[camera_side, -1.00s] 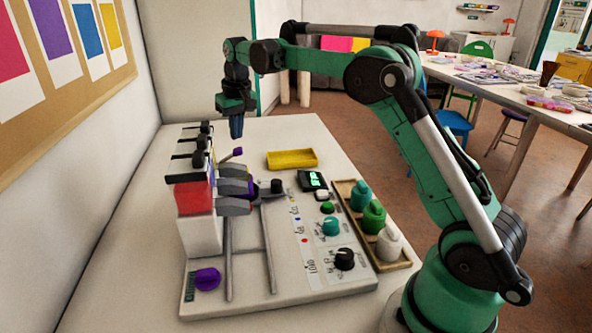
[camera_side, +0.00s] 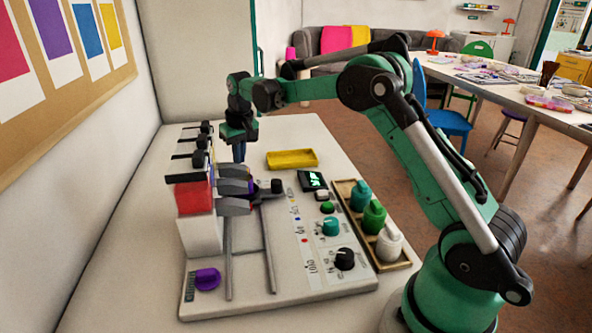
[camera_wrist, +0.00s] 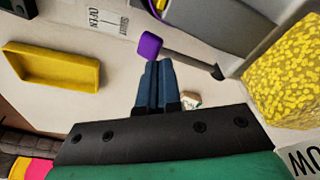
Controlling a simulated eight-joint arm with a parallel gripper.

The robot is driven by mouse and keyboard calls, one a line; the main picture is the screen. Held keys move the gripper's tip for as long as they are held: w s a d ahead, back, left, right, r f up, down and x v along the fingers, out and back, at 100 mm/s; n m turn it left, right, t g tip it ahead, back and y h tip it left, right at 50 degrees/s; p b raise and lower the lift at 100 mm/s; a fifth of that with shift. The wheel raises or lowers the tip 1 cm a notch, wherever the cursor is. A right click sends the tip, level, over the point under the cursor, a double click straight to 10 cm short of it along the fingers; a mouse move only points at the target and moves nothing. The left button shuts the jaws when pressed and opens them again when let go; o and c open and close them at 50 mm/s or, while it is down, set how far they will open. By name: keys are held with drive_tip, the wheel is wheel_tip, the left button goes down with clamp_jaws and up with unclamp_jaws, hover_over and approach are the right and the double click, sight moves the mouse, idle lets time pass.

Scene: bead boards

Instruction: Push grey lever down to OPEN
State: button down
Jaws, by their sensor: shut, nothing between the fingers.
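The grey lever (camera_wrist: 185,58) is a thin rod with a purple end (camera_wrist: 150,46), seen in the wrist view. It reaches out from a dark pivot at its right. A white label (camera_wrist: 105,20) reading OPEN and SHUT lies on the board to its left. My gripper (camera_wrist: 158,64) is shut and empty, its blue fingertips close by the purple end; I cannot tell if they touch. In the side view my gripper (camera_side: 239,158) points down behind the grey machine parts, and the lever is hidden there.
A yellow tray (camera_side: 291,159) lies right of my gripper. Hoppers, one with red contents (camera_side: 194,197), stand on the left. A wooden rack (camera_side: 345,190) of bottles and a panel of knobs (camera_side: 331,226) are on the right. A yellow-speckled block (camera_wrist: 288,72) shows close in the wrist view.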

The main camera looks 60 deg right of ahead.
drive_tip(key=shift+r, duration=0.1)
wheel_tip(320, 180, up, 9)
idle(1.0)
drive_tip(key=s+a+r+n+t, duration=0.1)
drive_tip(key=s+a+r+t, duration=0.15)
drive_tip(key=s+a, duration=0.55)
drive_tip(key=s+a+f+n+t, duration=0.1)
drive_tip(key=s+a+f, duration=0.1)
drive_tip(key=s, duration=0.4)
drive_tip(key=s+a+f+n+t, duration=0.1)
drive_tip(key=s+a+f, duration=0.1)
drive_tip(key=s+f, duration=0.2)
drive_tip(key=shift+s+f+y, duration=0.25)
drive_tip(key=shift+s+y, duration=0.05)
drive_tip(key=shift+s, duration=0.95)
